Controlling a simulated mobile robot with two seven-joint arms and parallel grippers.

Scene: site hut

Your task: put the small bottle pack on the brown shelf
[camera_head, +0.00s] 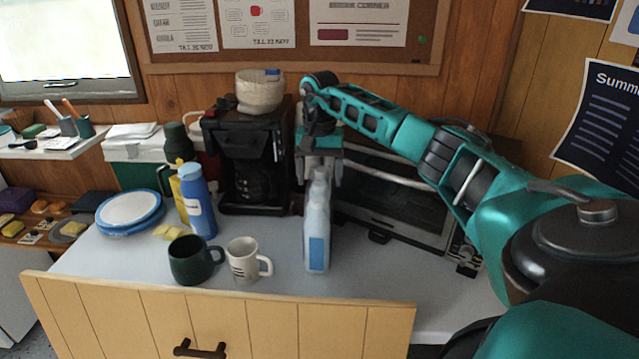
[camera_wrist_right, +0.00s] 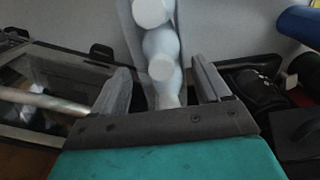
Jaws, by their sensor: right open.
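The small bottle pack (camera_head: 317,230) stands upright on the light worktop, pale and translucent with a blue label. My right gripper (camera_head: 319,172) reaches down over its top from above. In the right wrist view, the white-capped bottles of the pack (camera_wrist_right: 162,45) lie between the two spread fingers of my right gripper (camera_wrist_right: 163,78), with gaps beside them. The brown shelf (camera_head: 30,222) is at the far left of the head view, low beside the worktop, with several food-like items on it. My left gripper is not in view.
A black coffee machine (camera_head: 240,150) stands left of the pack, and a toaster oven (camera_head: 395,195) is behind my right arm. A green mug (camera_head: 190,262), a white mug (camera_head: 244,262), a blue bottle (camera_head: 197,205) and blue-rimmed plates (camera_head: 130,210) stand between pack and shelf.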

